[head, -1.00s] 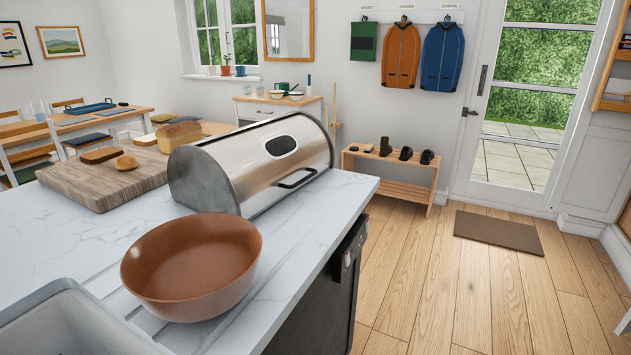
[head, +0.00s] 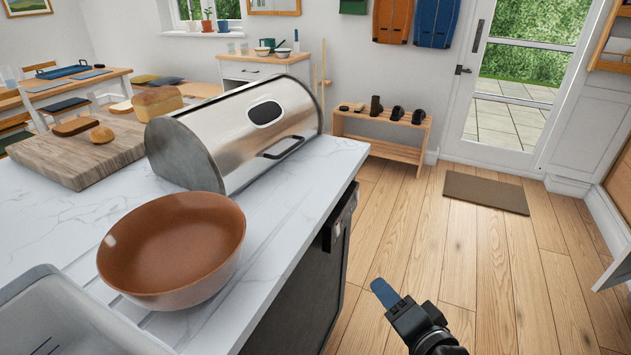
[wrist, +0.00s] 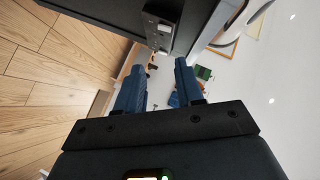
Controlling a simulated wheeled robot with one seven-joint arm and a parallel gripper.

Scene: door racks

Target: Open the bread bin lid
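The bread bin (head: 210,140) is a silver metal roll-top box on the white counter. Its lid (head: 235,105) is down, with a dark oval window and a black bar handle (head: 285,148) low on the front. My gripper (head: 382,290) is in the lower middle of the head view, over the floor, right of the counter and apart from the bin. In the wrist view, the two blue fingers of my gripper (wrist: 160,88) are spread with nothing between them. The bin is not recognisable in the wrist view.
A brown bowl (head: 172,245) stands on the counter in front of the bin, beside the sink (head: 50,310). A cutting board (head: 75,165) with bread lies left of the bin. The counter's right edge drops to a dark appliance (head: 300,280). The wooden floor beyond is open.

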